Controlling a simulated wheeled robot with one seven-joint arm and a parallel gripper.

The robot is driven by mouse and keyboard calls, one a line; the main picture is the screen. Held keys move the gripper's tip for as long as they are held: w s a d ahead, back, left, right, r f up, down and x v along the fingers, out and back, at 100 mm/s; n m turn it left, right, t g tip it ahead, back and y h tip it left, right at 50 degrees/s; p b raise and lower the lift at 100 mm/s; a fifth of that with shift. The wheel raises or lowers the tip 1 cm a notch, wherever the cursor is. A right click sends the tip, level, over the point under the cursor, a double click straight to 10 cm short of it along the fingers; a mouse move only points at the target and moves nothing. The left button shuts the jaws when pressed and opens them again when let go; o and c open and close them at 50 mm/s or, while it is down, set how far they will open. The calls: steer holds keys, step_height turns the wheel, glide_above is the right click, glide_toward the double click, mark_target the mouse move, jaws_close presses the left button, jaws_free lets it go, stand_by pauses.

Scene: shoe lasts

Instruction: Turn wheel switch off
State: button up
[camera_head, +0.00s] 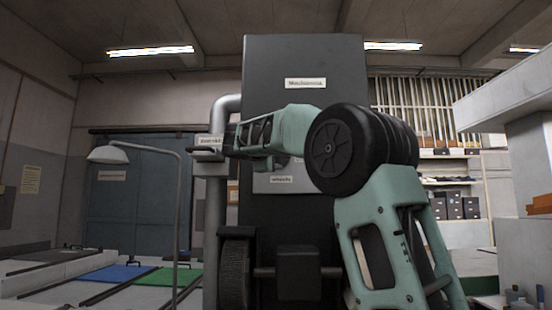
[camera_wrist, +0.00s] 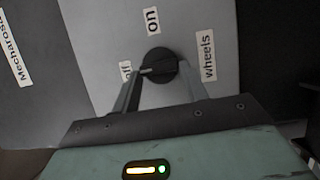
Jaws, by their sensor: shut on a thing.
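The wheel switch is a round black knob (camera_wrist: 160,63) on a grey panel (camera_wrist: 105,35) in the wrist view. Its white mark points left, to the "off" label (camera_wrist: 125,70). The "on" label (camera_wrist: 152,20) is above the knob and the "wheels" label (camera_wrist: 208,55) is to its right. My gripper (camera_wrist: 159,77) is shut on the knob, with one finger on each side. In the head view the grey panel (camera_head: 285,185) shows partly below my arm; the arm hides the knob there.
The panel is on a tall dark machine (camera_head: 300,60) with brush-like wheels (camera_head: 234,272) low down. A grey pipe (camera_head: 211,230) and a curved lamp (camera_head: 107,155) stand to its left. Shelves with boxes (camera_head: 455,208) are behind at right.

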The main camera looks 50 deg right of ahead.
steer(key=o, duration=1)
steer(key=b+v, duration=0.3)
steer(key=v, duration=1.4)
steer(key=shift+a, duration=0.2)
steer(key=w+a+f+n+t+y+p, duration=0.1)
steer(key=a+f+n+y+p, duration=0.3)
steer(key=a+f, duration=0.6)
steer(key=a+f+n+y, duration=0.2)
steer(key=a+f+y, duration=0.45)
steer(key=f, duration=0.75)
steer(key=s+a+f+g+y+p, duration=0.3)
steer(key=s+a+f+y, duration=0.1)
steer(key=s+a+f, duration=0.7)
steer(key=s+a+f+g+y, duration=0.1)
steer(key=s+f, duration=0.2)
steer(key=s, duration=0.2)
steer(key=s+a+f+m+g+y+p, duration=0.1)
steer(key=s+f, duration=0.2)
steer(key=s, duration=0.2)
steer(key=s+a+f+m+g+y+p, duration=0.1)
steer(key=s+f, duration=0.2)
steer(key=s, duration=0.2)
steer(key=shift+s+a+f+g, duration=0.1)
steer(key=shift+s+f+g, duration=0.2)
steer(key=shift+s+f, duration=0.1)
